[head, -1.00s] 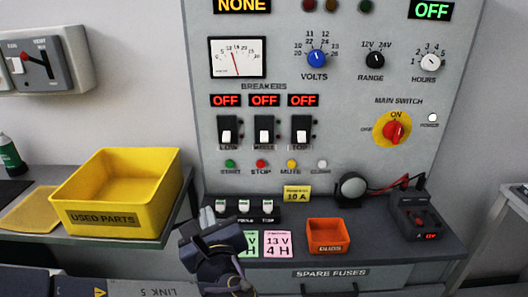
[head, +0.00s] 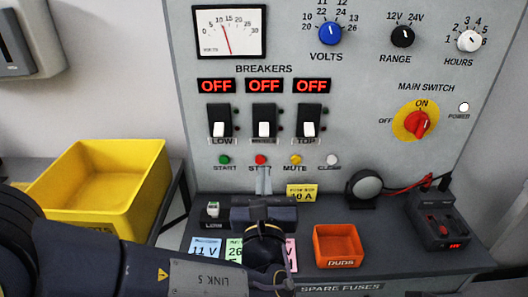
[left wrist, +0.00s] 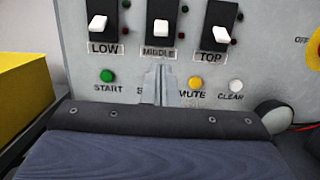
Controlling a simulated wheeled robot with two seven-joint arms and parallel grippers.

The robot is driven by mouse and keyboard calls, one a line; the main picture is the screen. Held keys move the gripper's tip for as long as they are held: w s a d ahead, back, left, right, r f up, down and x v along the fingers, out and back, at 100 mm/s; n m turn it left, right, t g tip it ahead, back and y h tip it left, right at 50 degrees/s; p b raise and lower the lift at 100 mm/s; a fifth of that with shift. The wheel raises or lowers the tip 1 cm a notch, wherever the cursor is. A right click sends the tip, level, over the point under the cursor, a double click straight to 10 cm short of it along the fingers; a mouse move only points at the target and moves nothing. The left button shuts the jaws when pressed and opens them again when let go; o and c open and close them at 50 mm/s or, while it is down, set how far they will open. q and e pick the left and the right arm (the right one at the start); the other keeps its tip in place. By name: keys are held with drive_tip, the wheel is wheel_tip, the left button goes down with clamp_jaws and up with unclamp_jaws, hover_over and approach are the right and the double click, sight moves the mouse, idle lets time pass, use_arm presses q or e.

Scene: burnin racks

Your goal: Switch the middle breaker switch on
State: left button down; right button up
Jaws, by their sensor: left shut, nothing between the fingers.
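The middle breaker switch (head: 264,122) is a black plate with a white toggle in its lower part, under a red OFF sign (head: 264,85). It stands between the low switch (head: 221,122) and the top switch (head: 307,122), which also read OFF. In the left wrist view the middle switch (left wrist: 161,22) is straight ahead, its toggle low on the plate. My left gripper (head: 263,172) is shut and empty, its fingertips below the middle switch at the row of buttons. The fingers (left wrist: 158,75) partly hide the STOP label. My right gripper is not in view.
Start (head: 224,160), stop (head: 260,160), mute (head: 295,160) and clear (head: 333,160) buttons sit close under the switches. A yellow bin (head: 68,222) is at left. An orange duds box (head: 337,258) and a black device (head: 440,225) are on the shelf at right.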

sight(264, 135)
use_arm(q)
drive_tip(key=w, duration=0.3)
drive_tip(key=w+r+p, duration=0.1)
drive_tip(key=w, duration=0.5)
drive_tip(key=shift+w+r, duration=0.25)
drive_tip(key=shift+w, duration=0.05)
drive_tip(key=shift+p, duration=0.35)
drive_tip(key=r+g+p, duration=0.1)
drive_tip(key=g+p, duration=0.1)
drive_tip(key=p, duration=0.3)
drive_tip(key=s+r+g+p, duration=0.1)
drive_tip(key=r+g+p, duration=0.1)
drive_tip(key=p, duration=0.3)
drive_tip(key=r+g+p, duration=0.1)
drive_tip(key=g+p, duration=0.1)
drive_tip(key=p, duration=0.3)
drive_tip(key=shift+s+r+g, duration=0.15)
drive_tip(key=shift+r+g, duration=0.05)
drive_tip(key=shift+g, duration=0.2)
drive_tip(key=shift+f+b, duration=0.45)
drive_tip(key=shift+f, duration=0.2)
drive_tip(key=shift+r, duration=0.1)
drive_tip(key=shift+r+p, duration=0.6)
drive_tip(key=shift+r, duration=0.1)
